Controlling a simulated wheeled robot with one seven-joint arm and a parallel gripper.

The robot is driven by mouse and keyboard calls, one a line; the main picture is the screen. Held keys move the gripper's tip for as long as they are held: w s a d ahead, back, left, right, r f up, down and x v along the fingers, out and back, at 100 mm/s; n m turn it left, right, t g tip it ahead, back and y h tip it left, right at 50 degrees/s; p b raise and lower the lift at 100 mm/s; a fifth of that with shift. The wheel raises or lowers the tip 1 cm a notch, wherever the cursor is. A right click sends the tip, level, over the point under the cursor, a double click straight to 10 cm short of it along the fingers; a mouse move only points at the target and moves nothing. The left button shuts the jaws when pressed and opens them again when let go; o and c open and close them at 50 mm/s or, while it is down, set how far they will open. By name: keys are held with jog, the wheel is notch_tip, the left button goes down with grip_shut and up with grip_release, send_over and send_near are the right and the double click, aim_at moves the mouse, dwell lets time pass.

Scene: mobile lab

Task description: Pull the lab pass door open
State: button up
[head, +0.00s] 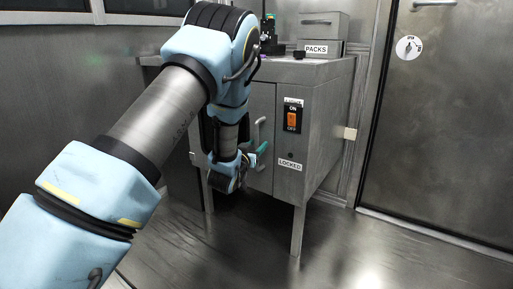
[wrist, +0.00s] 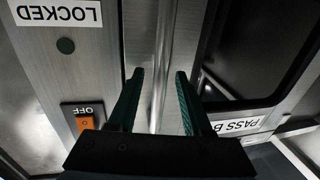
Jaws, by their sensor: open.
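The pass door shows in the wrist view as a dark glazed panel (wrist: 262,48) in a metal frame, with a partly cut-off PASS label (wrist: 236,126). In the head view my arm hides most of it. A pale upright handle (head: 257,131) stands out from the cabinet front there. My gripper (head: 254,158) is at the cabinet front, by the lower part of this handle. In the wrist view my gripper (wrist: 160,73) is open, with a bright upright bar (wrist: 164,40) between the green fingers. I cannot tell whether the fingers touch it.
Right of the handle, the cabinet has an orange ON/OFF switch (head: 292,120) and a LOCKED label (head: 290,164). A PACKS box (head: 318,47) stands on top. A large metal door (head: 440,130) is at the right. The floor (head: 360,250) before the cabinet is clear.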

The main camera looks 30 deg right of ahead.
jog(key=shift+c, duration=0.2)
grip_shut()
dwell(1.3)
